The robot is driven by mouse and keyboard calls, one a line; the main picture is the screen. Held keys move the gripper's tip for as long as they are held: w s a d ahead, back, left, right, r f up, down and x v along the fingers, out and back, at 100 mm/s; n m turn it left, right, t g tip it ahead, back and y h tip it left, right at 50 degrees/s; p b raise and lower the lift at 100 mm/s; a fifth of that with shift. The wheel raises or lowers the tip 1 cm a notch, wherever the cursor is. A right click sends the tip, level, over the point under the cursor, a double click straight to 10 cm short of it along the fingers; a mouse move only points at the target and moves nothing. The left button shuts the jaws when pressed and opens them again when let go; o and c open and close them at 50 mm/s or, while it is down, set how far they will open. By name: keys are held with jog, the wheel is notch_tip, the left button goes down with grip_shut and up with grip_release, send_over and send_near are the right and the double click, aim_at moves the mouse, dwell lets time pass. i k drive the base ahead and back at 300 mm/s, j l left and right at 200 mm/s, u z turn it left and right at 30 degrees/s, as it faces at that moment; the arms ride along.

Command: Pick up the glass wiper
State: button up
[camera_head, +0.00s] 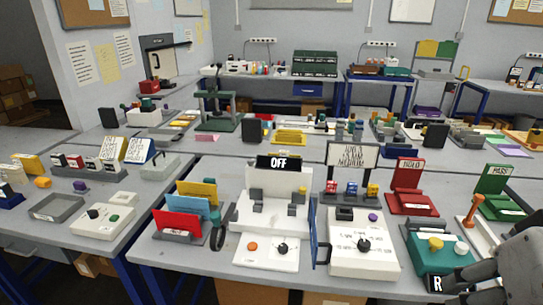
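No object can be identified for certain as the glass wiper. An upright orange handle-like thing (473,211) stands at the right of the front table, by a white tray-like piece (480,241); it may be the wiper, but its lower end is too small to make out. My gripper (462,283) is at the lower right corner, dark grey and partly cut off by the frame edge. It is in front of and below the orange thing, apart from it in the picture. Its fingers are too unclear to show whether they are open or shut.
A teal box with knobs (437,262) stands just behind my gripper. A white control box (360,262), a white device with an OFF sign (272,205), a red HOLD stand (411,200) and a green PASS stand (494,205) crowd the front table (185,262).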

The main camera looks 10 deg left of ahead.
aim_at(212, 181)
jog(key=i+j, duration=0.4)
jog(key=j, duration=0.2)
jog(key=i+j+u, duration=0.1)
jog(key=i+j, duration=0.35)
jog(key=j, duration=0.15)
jog(key=i+j, duration=0.4)
jog(key=j, duration=0.15)
